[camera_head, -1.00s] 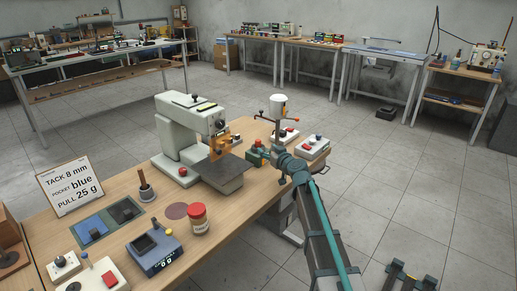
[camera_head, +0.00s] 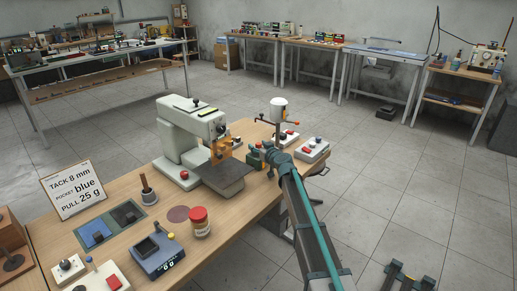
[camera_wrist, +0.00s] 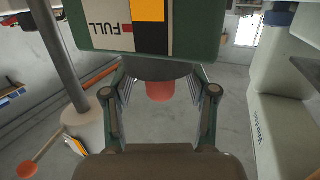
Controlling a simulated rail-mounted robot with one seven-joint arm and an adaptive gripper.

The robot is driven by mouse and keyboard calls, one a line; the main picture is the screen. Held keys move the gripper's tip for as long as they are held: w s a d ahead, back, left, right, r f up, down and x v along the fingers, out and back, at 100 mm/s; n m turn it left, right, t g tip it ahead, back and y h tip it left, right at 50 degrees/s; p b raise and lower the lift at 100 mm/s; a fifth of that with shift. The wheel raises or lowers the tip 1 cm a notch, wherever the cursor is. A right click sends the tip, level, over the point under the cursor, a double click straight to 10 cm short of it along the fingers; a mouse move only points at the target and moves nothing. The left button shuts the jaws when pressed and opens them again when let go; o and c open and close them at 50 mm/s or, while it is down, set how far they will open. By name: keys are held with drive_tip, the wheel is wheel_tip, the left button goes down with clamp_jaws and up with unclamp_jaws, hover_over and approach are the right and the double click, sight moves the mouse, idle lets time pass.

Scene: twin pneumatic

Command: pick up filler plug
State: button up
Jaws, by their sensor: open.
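In the wrist view, the filler plug (camera_wrist: 160,91) looks like an orange-red cap on a grey neck below a green body (camera_wrist: 205,25) marked "FULL", with an orange and black band. My gripper (camera_wrist: 160,100) is open, with one finger on each side of the plug. I see floor between the fingers below the plug, and cannot tell whether either finger touches it. In the head view, my gripper (camera_head: 262,152) is at the bench's far right edge, beside the pale press machine. It covers most of the green unit there, and the plug cannot be made out clearly.
The press machine (camera_head: 180,135) stands close left of my gripper. A white cup on a post (camera_head: 279,108) with a red-ended lever stands behind it. A control box (camera_head: 313,149) is to the right. A red-lidded jar (camera_head: 200,224) stands nearer on the bench.

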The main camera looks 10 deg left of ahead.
clamp_jaws()
idle(0.3)
